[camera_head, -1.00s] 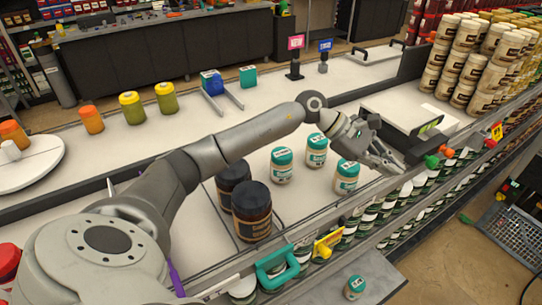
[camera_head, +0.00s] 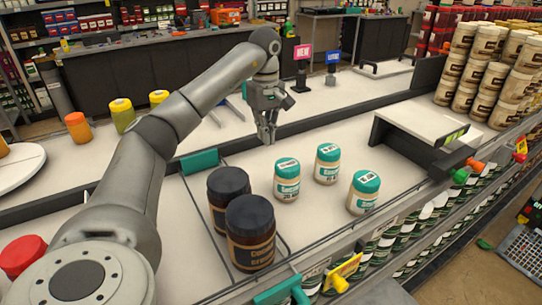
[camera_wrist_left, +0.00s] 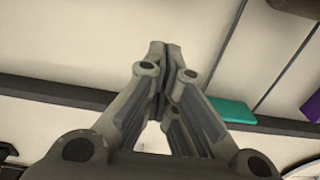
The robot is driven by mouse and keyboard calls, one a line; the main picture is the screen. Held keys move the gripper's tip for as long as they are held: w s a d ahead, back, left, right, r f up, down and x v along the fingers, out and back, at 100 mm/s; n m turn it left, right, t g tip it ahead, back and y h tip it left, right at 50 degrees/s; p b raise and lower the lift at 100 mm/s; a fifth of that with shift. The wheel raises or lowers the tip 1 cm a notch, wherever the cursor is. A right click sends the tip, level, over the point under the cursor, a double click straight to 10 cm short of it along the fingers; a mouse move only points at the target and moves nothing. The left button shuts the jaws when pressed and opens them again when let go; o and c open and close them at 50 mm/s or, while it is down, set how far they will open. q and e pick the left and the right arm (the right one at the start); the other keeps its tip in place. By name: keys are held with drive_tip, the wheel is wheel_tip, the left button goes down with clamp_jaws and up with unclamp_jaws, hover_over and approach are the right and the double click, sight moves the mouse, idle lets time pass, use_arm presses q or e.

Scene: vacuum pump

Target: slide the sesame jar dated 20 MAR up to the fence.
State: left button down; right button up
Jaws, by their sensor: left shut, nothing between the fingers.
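Three sesame-type jars with teal lids stand upright on the white counter: a left one (camera_head: 287,182), a middle one (camera_head: 327,165) and a right one (camera_head: 364,194). Their lids carry date labels too small to read surely, so I cannot tell which says 20 MAR. A dark raised bar (camera_head: 325,122) runs along the counter behind them; it may be the fence. My left gripper (camera_head: 266,138) is shut and empty, fingers down, behind the left jar and apart from all three. Its closed fingers also show in the left wrist view (camera_wrist_left: 172,52). My right gripper is out of view.
Two dark-lidded brown jars (camera_head: 250,232) stand left of the teal-lidded ones. A teal block (camera_head: 199,161) sits at the bar, also seen in the left wrist view (camera_wrist_left: 232,110).

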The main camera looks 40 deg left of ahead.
use_arm(q)
wheel_tip(320, 180, down, 9)
drive_tip(key=shift+f+p, duration=0.2)
drive_tip(key=shift+p, duration=0.3)
drive_tip(key=d, duration=0.1)
drive_tip(key=d+p, duration=0.1)
drive_tip(key=shift+s+d, duration=0.35)
drive_tip(key=shift+d, duration=0.05)
drive_tip(key=shift+s+d, duration=0.2)
drive_tip(key=shift+d, duration=0.3)
